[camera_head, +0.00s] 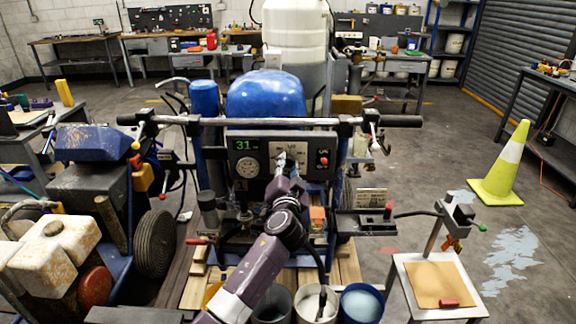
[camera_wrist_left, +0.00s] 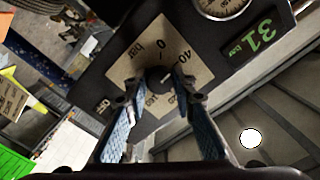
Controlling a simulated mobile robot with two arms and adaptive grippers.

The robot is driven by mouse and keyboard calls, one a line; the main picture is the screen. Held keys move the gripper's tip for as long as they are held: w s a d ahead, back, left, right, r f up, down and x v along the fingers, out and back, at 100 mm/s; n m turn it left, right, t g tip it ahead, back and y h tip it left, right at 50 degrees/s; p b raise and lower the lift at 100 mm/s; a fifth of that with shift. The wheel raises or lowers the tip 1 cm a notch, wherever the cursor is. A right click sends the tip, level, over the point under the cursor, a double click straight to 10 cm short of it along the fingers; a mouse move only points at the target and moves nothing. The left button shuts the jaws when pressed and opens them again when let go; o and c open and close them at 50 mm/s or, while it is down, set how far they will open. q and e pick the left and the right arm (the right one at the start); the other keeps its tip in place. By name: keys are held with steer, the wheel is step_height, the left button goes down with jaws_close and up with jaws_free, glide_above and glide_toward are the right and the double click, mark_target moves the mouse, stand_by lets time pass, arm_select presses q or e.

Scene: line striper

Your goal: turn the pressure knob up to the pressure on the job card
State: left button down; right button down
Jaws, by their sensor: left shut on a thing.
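The pressure knob (camera_wrist_left: 159,77) is a small dark round knob on a pale square dial plate (camera_wrist_left: 150,48) marked 0, 40 and bar. My left gripper (camera_wrist_left: 155,88) is shut on it, one blue-padded finger on each side. In the head view my left gripper (camera_head: 284,166) reaches the black control panel and hides the knob. The green display (camera_head: 245,144) reads 31; the wrist view shows 31 bar on the display (camera_wrist_left: 253,46). A round gauge (camera_head: 249,167) sits below it. A pale printed card (camera_head: 370,198) stands right of the machine, its text too small to read. My right gripper is not in view.
A long handlebar (camera_head: 350,121) runs across above the panel. A red button (camera_head: 324,162) is at the panel's right. Several buckets (camera_head: 362,303) stand below, beside a small stand with a brown board (camera_head: 437,284). A cone (camera_head: 503,170) stands on the floor at right.

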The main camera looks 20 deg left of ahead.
arm_select(q)
steer(key=m, duration=0.2)
steer(key=shift+m, duration=0.4)
steer(key=m+p, duration=0.1)
steer(key=m, duration=0.2)
steer(key=shift+m, duration=0.3)
steer(key=m+p, duration=0.1)
steer(key=m, duration=0.2)
steer(key=shift+m+p, duration=0.3)
steer(key=shift+p, duration=0.1)
steer(key=m+p, duration=0.1)
steer(key=m, duration=0.2)
steer(key=shift+m+p, duration=0.35)
steer(key=shift+m, duration=0.05)
steer(key=m+p, duration=0.1)
steer(key=m, duration=0.2)
steer(key=shift+m+p, duration=0.3)
steer(key=shift+p, duration=0.1)
steer(key=m+p, duration=0.2)
steer(key=m, duration=0.1)
steer(key=shift+m, duration=0.3)
steer(key=m+p, duration=0.1)
steer(key=m, duration=0.2)
steer(key=shift+p, duration=0.4)
steer(key=shift+m+p, duration=0.65)
steer(key=shift+m, duration=0.95)
steer(key=shift+f, duration=0.1)
